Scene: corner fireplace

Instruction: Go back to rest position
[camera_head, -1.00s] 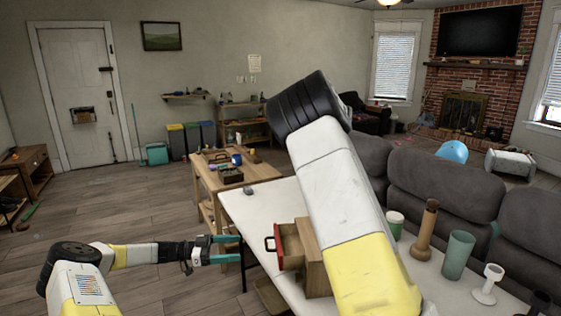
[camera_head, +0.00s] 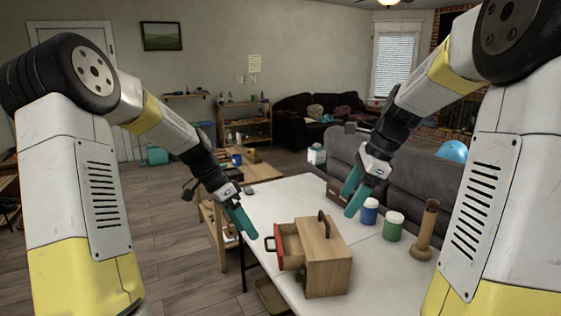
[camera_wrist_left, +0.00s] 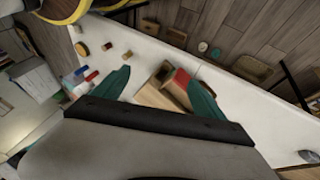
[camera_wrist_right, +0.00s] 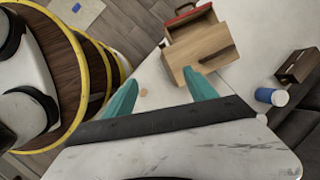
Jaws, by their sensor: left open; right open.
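My left gripper (camera_head: 241,222) hangs above the left edge of the white table, pointing down. Its teal fingers are spread and empty in the left wrist view (camera_wrist_left: 155,92). My right gripper (camera_head: 353,200) hangs above the table's far right part, also pointing down. Its teal fingers are apart with nothing between them in the right wrist view (camera_wrist_right: 162,95). Both grippers are clear of the small wooden drawer box (camera_head: 328,262), which stands on the table between and below them. Its red-fronted drawer (camera_head: 286,243) is pulled open toward the left.
On the white table (camera_head: 262,205) stand a blue-bodied jar (camera_head: 369,211), a green jar (camera_head: 393,226) and a brown wooden bottle (camera_head: 427,232). A grey sofa (camera_head: 432,180) lines the table's right side. A wooden side table (camera_head: 213,206) stands behind left. Open floor lies left.

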